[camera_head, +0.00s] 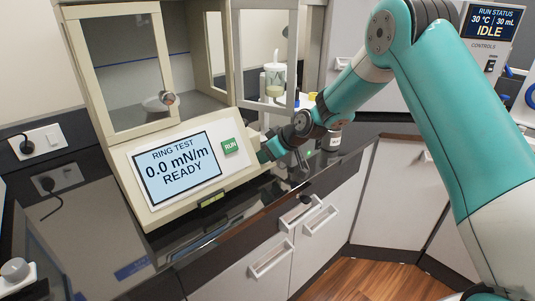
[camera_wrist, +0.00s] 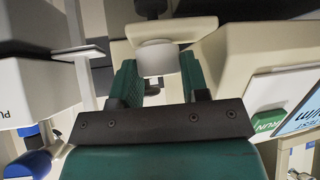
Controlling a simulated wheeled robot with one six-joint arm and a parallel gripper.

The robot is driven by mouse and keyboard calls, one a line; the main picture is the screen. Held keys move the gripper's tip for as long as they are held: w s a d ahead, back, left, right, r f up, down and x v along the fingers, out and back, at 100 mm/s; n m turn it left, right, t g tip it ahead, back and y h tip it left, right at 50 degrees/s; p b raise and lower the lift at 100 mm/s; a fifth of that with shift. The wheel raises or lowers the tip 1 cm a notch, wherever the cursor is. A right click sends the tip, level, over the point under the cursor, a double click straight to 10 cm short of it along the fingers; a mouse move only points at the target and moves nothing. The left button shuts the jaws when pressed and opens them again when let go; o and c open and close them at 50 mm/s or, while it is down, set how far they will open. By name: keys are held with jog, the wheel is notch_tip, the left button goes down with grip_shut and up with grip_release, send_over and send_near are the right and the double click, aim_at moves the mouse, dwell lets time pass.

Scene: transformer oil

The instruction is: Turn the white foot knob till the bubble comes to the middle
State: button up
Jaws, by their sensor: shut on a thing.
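The white foot knob (camera_wrist: 158,60) shows in the wrist view as a short pale cylinder below a wider cream part. My gripper (camera_wrist: 158,78) has its two teal fingers on either side of it and is shut on it. In the head view my gripper (camera_head: 266,152) is at the right front corner of the ring test instrument (camera_head: 235,178), and the knob is hidden there. A small black level with a yellow-green vial (camera_head: 212,199) sits on the instrument's lower front edge. The bubble is too small to make out.
The instrument's screen (camera_head: 178,167) reads 0.0 mN/m READY, beside a green RUN button (camera_head: 230,146). A glass vessel (camera_head: 273,80) and a bottle (camera_head: 335,140) stand behind my wrist.

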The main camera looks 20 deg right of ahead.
jog(key=o, duration=0.6)
jog(key=shift+o, duration=0.2)
jog(key=shift+r, duration=0.1)
jog(key=s+d+r+b, duration=0.3)
jog(key=s+d, duration=0.6)
jog(key=s, duration=0.3)
jog(key=shift+s+d+r+b, duration=0.15)
jog(key=shift+d+r+b, duration=0.1)
jog(key=shift+b, duration=0.5)
jog(key=shift+o, duration=0.5)
